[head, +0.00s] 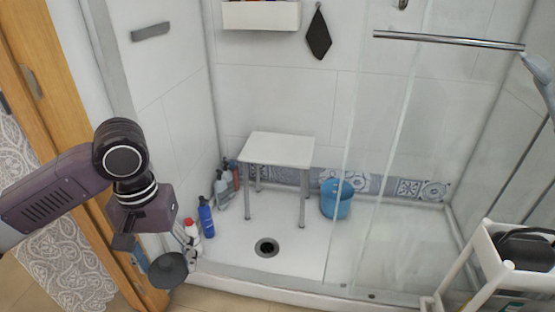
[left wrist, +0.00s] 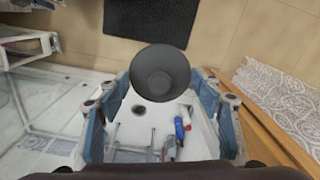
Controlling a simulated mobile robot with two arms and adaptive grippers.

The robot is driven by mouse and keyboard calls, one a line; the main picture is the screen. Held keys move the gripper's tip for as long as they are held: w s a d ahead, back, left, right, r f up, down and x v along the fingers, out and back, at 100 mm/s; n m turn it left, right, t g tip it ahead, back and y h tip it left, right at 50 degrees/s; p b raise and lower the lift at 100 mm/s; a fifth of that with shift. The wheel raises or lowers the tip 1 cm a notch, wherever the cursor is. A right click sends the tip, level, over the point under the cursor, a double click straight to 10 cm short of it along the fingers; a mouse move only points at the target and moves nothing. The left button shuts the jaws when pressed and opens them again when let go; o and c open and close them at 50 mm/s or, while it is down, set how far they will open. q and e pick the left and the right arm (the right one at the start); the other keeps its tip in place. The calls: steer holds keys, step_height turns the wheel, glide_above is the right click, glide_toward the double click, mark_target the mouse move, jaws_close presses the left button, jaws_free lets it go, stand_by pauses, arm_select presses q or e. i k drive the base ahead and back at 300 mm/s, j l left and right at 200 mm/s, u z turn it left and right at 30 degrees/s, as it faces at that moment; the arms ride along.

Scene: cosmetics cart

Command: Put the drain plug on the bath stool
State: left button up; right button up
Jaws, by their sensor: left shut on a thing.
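My left gripper (head: 165,258) is shut on a dark grey, round drain plug (head: 171,272) and holds it in the air at the left, outside the shower. In the left wrist view the drain plug (left wrist: 160,72) looks like a hollow cup between the blue-grey fingers of the left gripper (left wrist: 160,85). The white bath stool (head: 278,147) stands upright in the shower, to the right of and beyond the gripper. Its flat top is bare. My right gripper is not in view.
Several bottles, one a blue bottle (head: 206,217), stand by the shower's left wall. A blue bucket (head: 337,199) is right of the stool. A drain hole (head: 266,247) lies in the floor. The glass panel (head: 385,150) covers the right side. A white cart (head: 490,255) is at lower right.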

mark_target(275, 157)
steer(key=i+z, duration=0.1)
steer(key=z, duration=0.35)
steer(key=i+j+z, duration=0.1)
steer(key=z, duration=0.35)
steer(key=i+j+z, duration=0.2)
steer(key=i+j, duration=0.2)
steer(key=j, duration=0.25)
steer(key=i+j, duration=0.2)
steer(key=j, duration=0.15)
steer(key=i+j+z, duration=0.15)
steer(key=j, duration=0.2)
steer(key=i+j+z, duration=0.1)
steer(key=j, duration=0.25)
steer(key=i, duration=0.1)
